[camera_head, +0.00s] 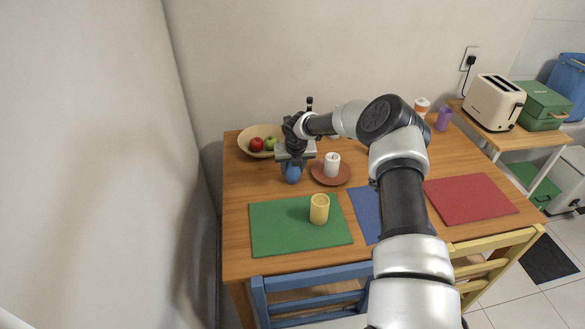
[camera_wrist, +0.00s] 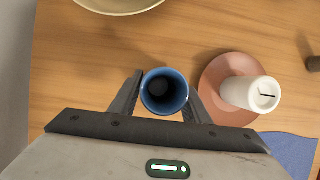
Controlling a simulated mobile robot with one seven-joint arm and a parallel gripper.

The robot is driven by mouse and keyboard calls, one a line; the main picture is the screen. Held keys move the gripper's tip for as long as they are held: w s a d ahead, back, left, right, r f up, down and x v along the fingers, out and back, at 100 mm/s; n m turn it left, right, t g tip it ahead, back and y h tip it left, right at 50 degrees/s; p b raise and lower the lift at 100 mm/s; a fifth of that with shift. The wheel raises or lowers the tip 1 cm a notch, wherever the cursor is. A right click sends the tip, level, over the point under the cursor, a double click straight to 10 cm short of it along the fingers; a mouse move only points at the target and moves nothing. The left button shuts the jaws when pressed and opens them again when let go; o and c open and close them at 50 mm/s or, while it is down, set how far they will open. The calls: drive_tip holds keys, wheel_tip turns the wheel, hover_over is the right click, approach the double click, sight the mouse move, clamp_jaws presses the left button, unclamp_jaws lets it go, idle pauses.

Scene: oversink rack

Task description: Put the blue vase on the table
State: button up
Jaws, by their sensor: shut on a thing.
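The blue vase (camera_wrist: 165,91) is upright between the two fingers of my gripper (camera_wrist: 163,95) in the wrist view, its round dark opening facing the camera. My gripper is shut on it, one finger on each side. In the head view the vase (camera_head: 292,173) shows below my gripper (camera_head: 294,160), over the wooden table (camera_head: 237,184), left of the candle plate. I cannot tell whether its base touches the tabletop. The table also fills most of the wrist view (camera_wrist: 80,75).
A white candle (camera_head: 332,163) on a terracotta plate (camera_head: 343,180) stands close right of the vase. A fruit bowl (camera_head: 246,145) is behind left. A yellow cup (camera_head: 319,208) stands on a green mat (camera_head: 275,236) in front. Blue and red mats (camera_head: 465,198) lie further right.

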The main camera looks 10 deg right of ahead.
drive_tip(key=o, duration=1.2)
drive_tip(key=shift+c, duration=0.2)
drive_tip(key=p+v, duration=0.1)
drive_tip(key=v, duration=1.1)
drive_tip(key=shift+r, duration=0.2)
